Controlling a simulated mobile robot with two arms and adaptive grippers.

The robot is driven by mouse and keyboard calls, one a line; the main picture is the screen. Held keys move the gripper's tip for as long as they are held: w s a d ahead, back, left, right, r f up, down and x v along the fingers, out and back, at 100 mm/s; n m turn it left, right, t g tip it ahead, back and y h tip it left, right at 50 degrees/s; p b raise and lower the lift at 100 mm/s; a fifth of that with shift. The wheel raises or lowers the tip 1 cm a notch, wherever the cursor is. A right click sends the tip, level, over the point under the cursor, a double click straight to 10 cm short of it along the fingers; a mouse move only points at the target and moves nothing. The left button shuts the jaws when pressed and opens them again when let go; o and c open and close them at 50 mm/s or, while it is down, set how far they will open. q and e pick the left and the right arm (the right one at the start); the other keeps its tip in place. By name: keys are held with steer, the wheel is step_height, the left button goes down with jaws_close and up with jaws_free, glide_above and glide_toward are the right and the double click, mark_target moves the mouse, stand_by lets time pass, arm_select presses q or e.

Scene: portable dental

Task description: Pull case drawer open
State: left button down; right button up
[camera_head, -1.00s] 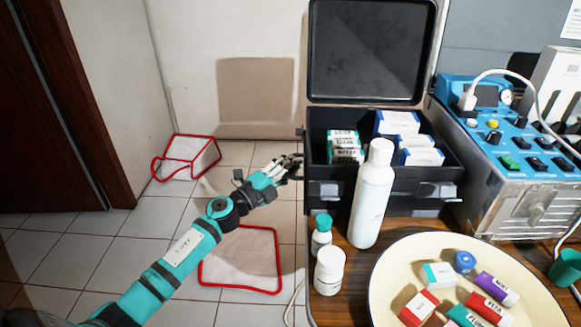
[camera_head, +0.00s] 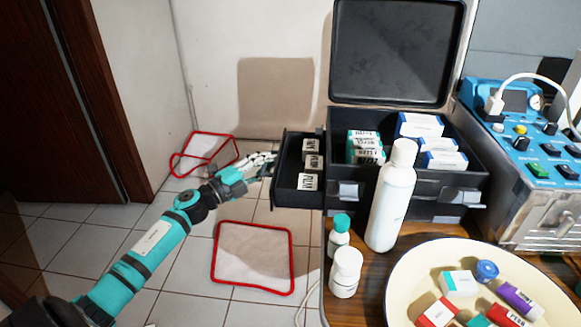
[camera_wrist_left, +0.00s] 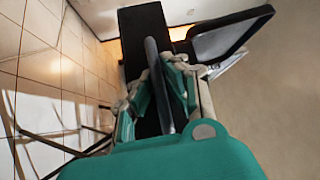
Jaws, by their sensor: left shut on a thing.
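The black case (camera_head: 345,120) stands on the wooden table with its lid up. Its side drawer (camera_head: 296,192) sticks out to the left and holds several small boxes labelled FILM (camera_head: 312,162). My left gripper (camera_head: 266,165) is at the drawer's left end, shut on the drawer's handle. In the left wrist view, the dark curved handle (camera_wrist_left: 155,85) runs between the fingers of my left gripper (camera_wrist_left: 160,95), with the dark drawer beyond. My right gripper is in neither current view.
A white bottle (camera_head: 391,200) and two smaller bottles stand in front of the case. A cream tray (camera_head: 405,285) of small boxes and tubes is at the lower right. A blue device (camera_head: 545,150) stands right of the case. Two red-edged frames (camera_head: 252,257) are on the floor.

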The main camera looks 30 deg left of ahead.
arm_select(q)
steer(key=s+a, duration=0.4)
steer(key=a, duration=0.4)
steer(key=shift+s+a+f+b, duration=0.15)
steer(key=shift+a+f+b, duration=0.05)
steer(key=shift+f+b, duration=0.1)
arm_select(e)
steer(key=shift+v, duration=0.9)
steer(key=shift+s, duration=0.1)
arm_select(q)
steer(key=c, duration=1.5)
jaws_free()
steer(key=shift+c, duration=0.2)
steer(key=shift+o, duration=0.8)
steer(key=shift+a+r, duration=0.1)
steer(key=shift+r, duration=0.05)
steer(key=v, duration=1.2)
